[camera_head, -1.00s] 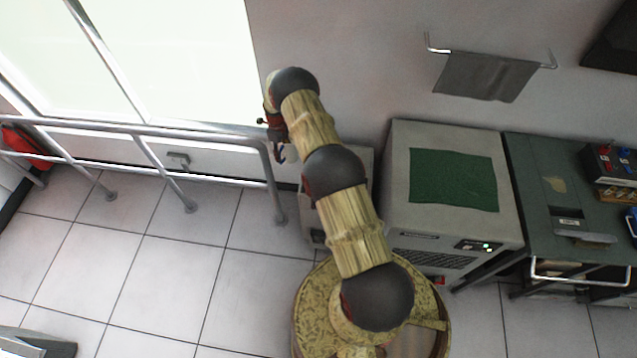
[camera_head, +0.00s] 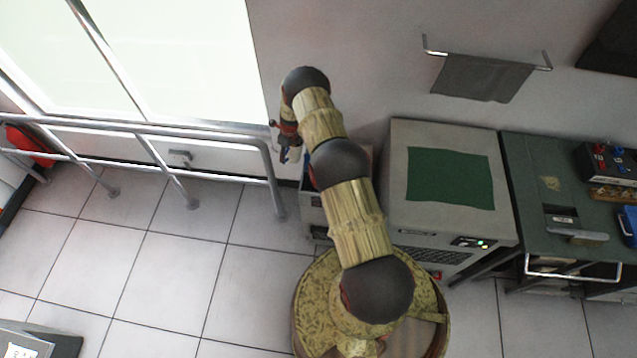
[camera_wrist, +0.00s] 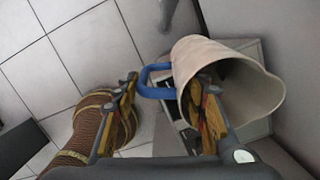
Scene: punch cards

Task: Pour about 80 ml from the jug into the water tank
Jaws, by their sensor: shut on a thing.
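The jug (camera_wrist: 225,85) is beige with a blue handle and fills the upper right of the wrist view, tilted with its wide mouth toward the right. In the head view my gripper (camera_head: 290,143) is small and partly behind my arm; the jug's body is hidden there. A low grey unit (camera_head: 313,208) stands below it, largely covered by my arm. I cannot tell whether this is the water tank. No water is visible.
A metal railing (camera_head: 272,175) stands just left of my gripper. A large grey cabinet (camera_head: 440,222) with a green mat (camera_head: 450,178) is to the right, beside a dark green bench (camera_head: 520,175). A towel (camera_head: 482,78) hangs on the wall.

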